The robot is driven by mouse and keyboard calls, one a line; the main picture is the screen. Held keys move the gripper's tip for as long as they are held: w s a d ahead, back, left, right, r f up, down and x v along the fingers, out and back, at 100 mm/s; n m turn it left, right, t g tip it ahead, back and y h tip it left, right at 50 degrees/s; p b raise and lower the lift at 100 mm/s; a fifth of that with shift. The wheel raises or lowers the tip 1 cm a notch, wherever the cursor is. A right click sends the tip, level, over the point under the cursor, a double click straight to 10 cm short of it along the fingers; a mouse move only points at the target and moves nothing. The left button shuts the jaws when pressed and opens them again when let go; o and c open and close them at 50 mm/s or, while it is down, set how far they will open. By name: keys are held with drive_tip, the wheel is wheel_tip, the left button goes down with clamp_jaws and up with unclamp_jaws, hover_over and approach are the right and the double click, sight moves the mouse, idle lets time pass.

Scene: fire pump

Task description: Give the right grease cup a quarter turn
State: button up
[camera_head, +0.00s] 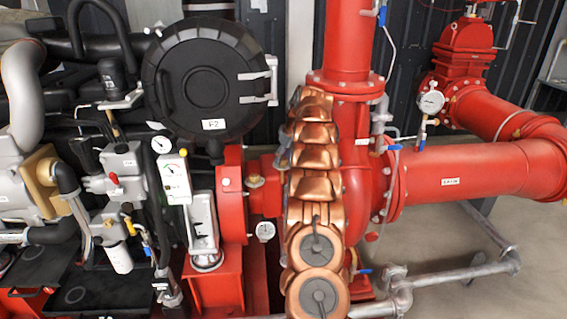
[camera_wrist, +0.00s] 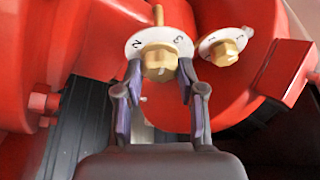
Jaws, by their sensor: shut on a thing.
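Two brass grease cups on white numbered discs show side by side on red pump metal in the wrist view. My gripper (camera_wrist: 160,72) is shut on the left-hand brass cup in that picture (camera_wrist: 160,57), with one finger on each side of it. A brass pin stands up behind its white disc (camera_wrist: 143,37). The other brass cup (camera_wrist: 224,52) is just to the right, apart from the fingers. The frames do not show for certain which one the task calls right. In the head view my copper arm hides my gripper and covers part of the pump.
A red block (camera_wrist: 286,72) juts out at the right of the cups in the wrist view. In the head view a pressure gauge (camera_head: 431,102) and a large red pipe (camera_head: 480,175) are at the right. A black round cover (camera_head: 208,80) and engine parts fill the left.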

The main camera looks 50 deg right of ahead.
drive_tip(key=shift+a+m+h+b, duration=0.15)
drive_tip(key=shift+m+h+b, duration=0.3)
drive_tip(key=shift+m, duration=0.75)
drive_tip(key=shift+f+m+h, duration=0.1)
drive_tip(key=shift+m+h, duration=0.35)
drive_tip(key=shift+m, duration=0.75)
drive_tip(key=o, duration=1.1)
drive_tip(key=shift+o, duration=0.2)
drive_tip(key=shift+r, duration=0.25)
drive_tip(key=v, duration=1.1)
drive_tip(key=shift+a+r, duration=0.15)
drive_tip(key=shift+r, duration=0.2)
